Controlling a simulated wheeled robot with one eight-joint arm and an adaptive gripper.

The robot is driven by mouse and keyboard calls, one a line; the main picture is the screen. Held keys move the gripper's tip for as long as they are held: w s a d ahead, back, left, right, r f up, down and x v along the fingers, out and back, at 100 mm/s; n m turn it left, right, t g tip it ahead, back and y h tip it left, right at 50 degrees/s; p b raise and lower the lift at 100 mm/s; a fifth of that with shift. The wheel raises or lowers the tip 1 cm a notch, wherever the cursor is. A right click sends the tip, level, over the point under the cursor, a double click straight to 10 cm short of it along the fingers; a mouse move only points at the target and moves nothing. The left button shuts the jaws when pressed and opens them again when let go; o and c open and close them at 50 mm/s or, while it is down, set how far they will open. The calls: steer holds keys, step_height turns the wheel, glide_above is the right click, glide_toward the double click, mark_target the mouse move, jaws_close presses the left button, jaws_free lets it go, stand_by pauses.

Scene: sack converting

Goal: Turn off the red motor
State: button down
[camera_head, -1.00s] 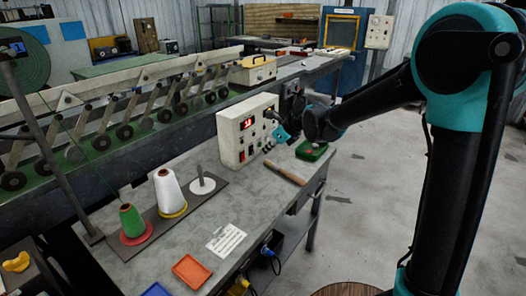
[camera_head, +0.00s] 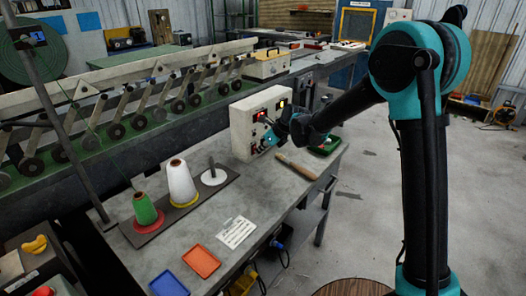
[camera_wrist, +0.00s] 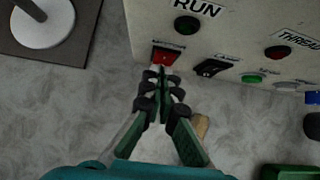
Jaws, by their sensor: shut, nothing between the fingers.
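The white control box (camera_head: 243,125) stands on the grey bench, its switch face turned toward my gripper. In the wrist view its panel (camera_wrist: 228,22) carries a red rocker switch (camera_wrist: 165,56) below a dark round button (camera_wrist: 187,26) and the word RUN. My gripper (camera_wrist: 160,72) is shut and empty, its fingertips just below the red rocker, very close or touching; I cannot tell which. In the head view my gripper (camera_head: 268,139) is at the lower front of the box. The rocker's on or off position is not clear. No motor is identifiable.
A black rocker (camera_wrist: 212,67), a green button (camera_wrist: 252,78) and a red button (camera_wrist: 278,53) sit right of the red rocker. Thread cones (camera_head: 180,181) stand left of the box. A wooden rod (camera_head: 297,167) and green tray (camera_head: 325,147) lie right.

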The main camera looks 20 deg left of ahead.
steer(key=shift+w+a+f+t+y, duration=0.1)
steer(key=shift+a+f+t+y, duration=0.2)
steer(key=shift+y, duration=0.4)
steer(key=shift+a+r, duration=0.1)
steer(key=shift+r, duration=0.05)
